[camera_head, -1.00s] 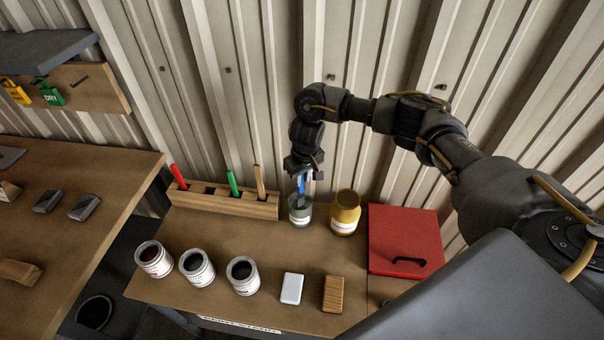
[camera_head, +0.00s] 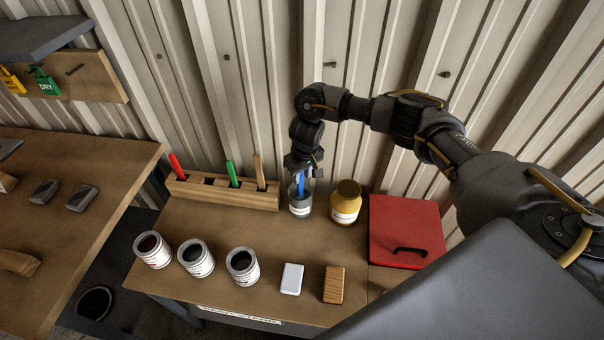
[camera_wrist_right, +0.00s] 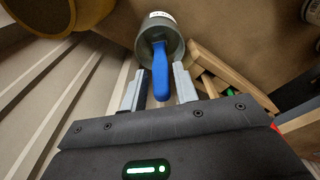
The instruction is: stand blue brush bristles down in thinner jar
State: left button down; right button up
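The blue brush (camera_head: 300,186) stands in the thinner jar (camera_head: 300,206), a grey glass with a white label at the back of the bench. In the right wrist view its blue handle (camera_wrist_right: 161,76) points up out of the jar (camera_wrist_right: 160,30). The bristles are hidden inside the jar. My right gripper (camera_head: 302,174) is above the jar. In the right wrist view its fingers (camera_wrist_right: 159,88) stand either side of the handle with a gap on both sides, so it looks open. My left gripper is not in view.
A yellow jar (camera_head: 346,202) stands close right of the thinner jar. A wooden rack (camera_head: 222,195) with red, green and tan-handled brushes is left. A red box (camera_head: 405,225) is further right. Several paint cans (camera_head: 196,258), a white block (camera_head: 292,279) and a brown block (camera_head: 334,285) line the front.

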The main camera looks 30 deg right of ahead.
jog(key=shift+o, duration=1.4)
jog(key=shift+r, duration=0.1)
notch_tip(320, 180, up, 10)
jog(key=s, duration=0.1)
jog(key=shift+r+p, duration=0.25)
jog(key=shift+p, duration=0.2)
jog(key=shift+s+d, duration=0.1)
jog(key=shift+s, duration=0.05)
